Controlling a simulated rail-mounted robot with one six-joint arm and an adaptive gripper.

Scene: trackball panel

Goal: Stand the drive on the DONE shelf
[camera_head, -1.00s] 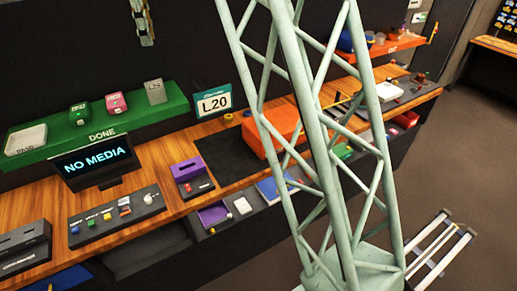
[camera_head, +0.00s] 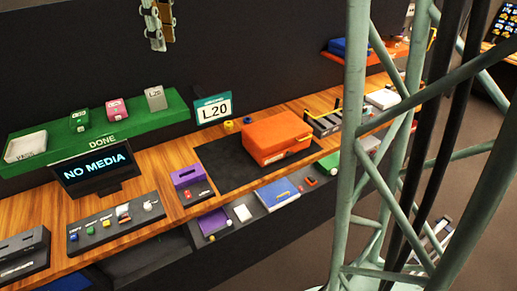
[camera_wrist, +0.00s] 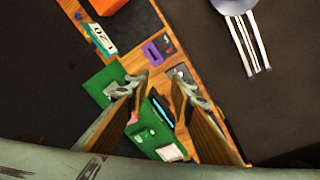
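The green DONE shelf (camera_head: 140,125) is at the left in the head view. A grey block marked L20 (camera_head: 155,98) stands upright on its right end. A pink block (camera_head: 116,110) and a green block (camera_head: 79,119) stand to its left. Which of these is the task's drive I cannot tell for sure. My gripper (camera_head: 157,42) hangs at the top edge of the head view, apart from the shelf. In the wrist view its fingers (camera_wrist: 158,85) are spread with nothing between them. The shelf (camera_wrist: 98,84) shows there too, beyond the fingers.
A NO MEDIA screen (camera_head: 94,166) stands before the shelf. An L20 sign (camera_head: 213,107) is right of it. A button panel (camera_head: 115,222), a purple dock (camera_head: 187,174) and an orange case (camera_head: 275,138) share the wooden bench. A pale tray (camera_head: 27,147) sits on the shelf's left end.

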